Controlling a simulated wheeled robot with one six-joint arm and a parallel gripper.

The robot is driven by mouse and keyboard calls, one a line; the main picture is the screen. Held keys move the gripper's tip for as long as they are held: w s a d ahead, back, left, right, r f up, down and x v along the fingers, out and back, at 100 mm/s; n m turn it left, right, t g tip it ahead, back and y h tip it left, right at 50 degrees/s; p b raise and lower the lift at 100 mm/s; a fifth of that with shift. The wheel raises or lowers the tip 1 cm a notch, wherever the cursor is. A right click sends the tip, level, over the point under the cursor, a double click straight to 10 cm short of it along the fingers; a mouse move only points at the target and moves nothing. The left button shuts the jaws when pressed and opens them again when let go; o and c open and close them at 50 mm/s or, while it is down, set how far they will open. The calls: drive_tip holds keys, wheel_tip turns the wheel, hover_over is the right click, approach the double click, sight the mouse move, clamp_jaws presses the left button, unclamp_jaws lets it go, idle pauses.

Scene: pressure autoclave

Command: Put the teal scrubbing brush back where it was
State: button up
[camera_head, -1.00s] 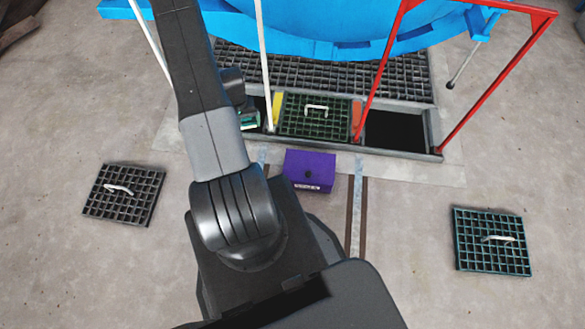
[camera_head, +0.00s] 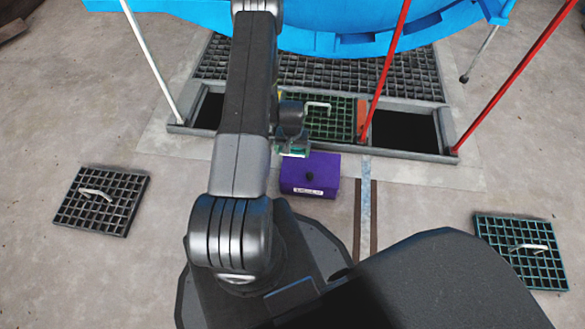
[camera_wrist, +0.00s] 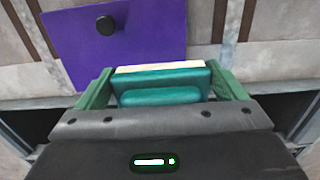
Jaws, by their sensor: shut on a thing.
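The teal scrubbing brush (camera_wrist: 165,88) is in my gripper (camera_wrist: 165,90) in the wrist view, clamped between two green fingers, with a pale strip along its far edge. In the head view my gripper (camera_head: 294,148) and the brush show small, just above the near edge of the floor pit and beside the purple box (camera_head: 309,178). My arm hides part of this area. The purple box with a black knob also shows in the wrist view (camera_wrist: 110,40), beyond the brush. The brush looks apart from the box.
Two open pit holes, left (camera_head: 208,111) and right (camera_head: 404,132), flank a green-black grate (camera_head: 330,122) with a handle. Loose grates lie on the floor at left (camera_head: 101,200) and right (camera_head: 522,250). Red posts (camera_head: 385,80) and a white post (camera_head: 150,60) stand at the pit. A blue vessel (camera_head: 390,32) overhangs it.

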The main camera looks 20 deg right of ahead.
sight(292, 168)
wheel_tip(292, 168, down, 10)
drive_tip(key=b, duration=0.3)
drive_tip(key=shift+r, duration=0.2)
drive_tip(key=shift+f, duration=0.15)
drive_tip(key=o, duration=0.6)
drive_tip(key=shift+c, duration=0.2)
drive_tip(key=shift+o, duration=0.3)
wheel_tip(292, 168, up, 12)
drive_tip(key=p, duration=0.4)
